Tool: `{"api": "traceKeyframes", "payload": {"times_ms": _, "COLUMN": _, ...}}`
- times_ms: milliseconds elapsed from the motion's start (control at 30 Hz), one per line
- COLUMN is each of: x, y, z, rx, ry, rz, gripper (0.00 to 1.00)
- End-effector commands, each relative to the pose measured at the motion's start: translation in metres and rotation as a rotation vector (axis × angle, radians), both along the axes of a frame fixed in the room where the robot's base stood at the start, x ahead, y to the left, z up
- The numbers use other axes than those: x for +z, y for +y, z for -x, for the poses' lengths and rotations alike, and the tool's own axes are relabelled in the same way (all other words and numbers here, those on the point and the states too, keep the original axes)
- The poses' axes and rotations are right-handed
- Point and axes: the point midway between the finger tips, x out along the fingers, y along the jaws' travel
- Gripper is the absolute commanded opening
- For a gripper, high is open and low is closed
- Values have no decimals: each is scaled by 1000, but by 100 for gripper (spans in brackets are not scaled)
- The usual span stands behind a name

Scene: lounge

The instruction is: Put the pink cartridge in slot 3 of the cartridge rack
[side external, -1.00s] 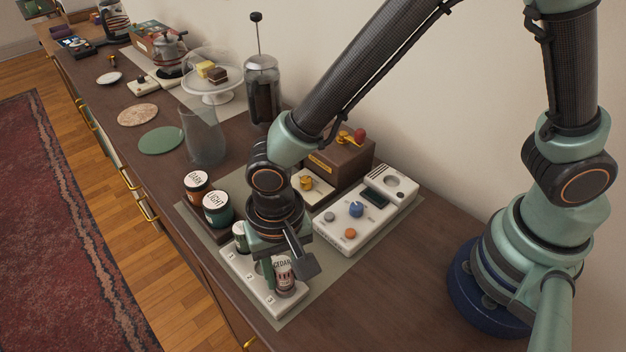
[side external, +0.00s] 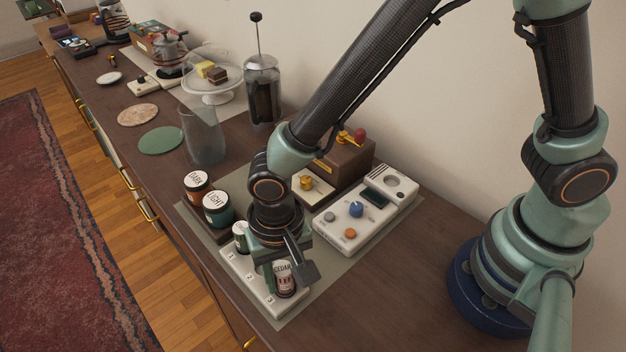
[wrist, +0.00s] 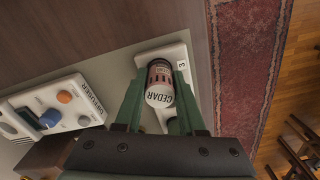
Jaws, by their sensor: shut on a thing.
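The pink cartridge (side external: 285,284), with a white top reading CEDAR, stands roughly upright over the slot 3 end of the white cartridge rack (side external: 236,272). My gripper (side external: 284,272) points down and is shut on it. In the wrist view the cartridge (wrist: 160,78) sits between my two green fingers, close beside the printed 3 on the rack (wrist: 182,52). The slot's mouth is hidden under the cartridge, so I cannot tell how far it is in. A green-and-white cartridge (side external: 240,236) stands at the slot 1 end. Slot 2 is mostly hidden by my gripper.
A white control box (side external: 349,225) with knobs lies just right of my gripper. Two jars, DARK (side external: 197,187) and LIGHT (side external: 218,210), stand behind the rack. A glass jug (side external: 205,137) is farther back. The counter at front right is clear.

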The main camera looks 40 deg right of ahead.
Motion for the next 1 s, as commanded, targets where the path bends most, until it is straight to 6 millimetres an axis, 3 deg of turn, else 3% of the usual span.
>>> {"api": "traceKeyframes", "payload": {"times_ms": 233, "x": -6, "y": 0, "z": 0, "rx": 0, "ry": 0, "rz": 1, "gripper": 0}}
{"api": "traceKeyframes", "payload": {"times_ms": 267, "x": -6, "y": 0, "z": 0, "rx": 0, "ry": 0, "rz": 0, "gripper": 43}}
{"api": "traceKeyframes", "payload": {"times_ms": 333, "x": -6, "y": 0, "z": 0, "rx": 0, "ry": 0, "rz": 0, "gripper": 69}}
{"api": "traceKeyframes", "payload": {"times_ms": 367, "x": -6, "y": 0, "z": 0, "rx": 0, "ry": 0, "rz": 0, "gripper": 74}}
{"api": "traceKeyframes", "payload": {"times_ms": 1000, "x": 2, "y": 0, "z": 0, "rx": 0, "ry": -2, "rz": -2, "gripper": 74}}
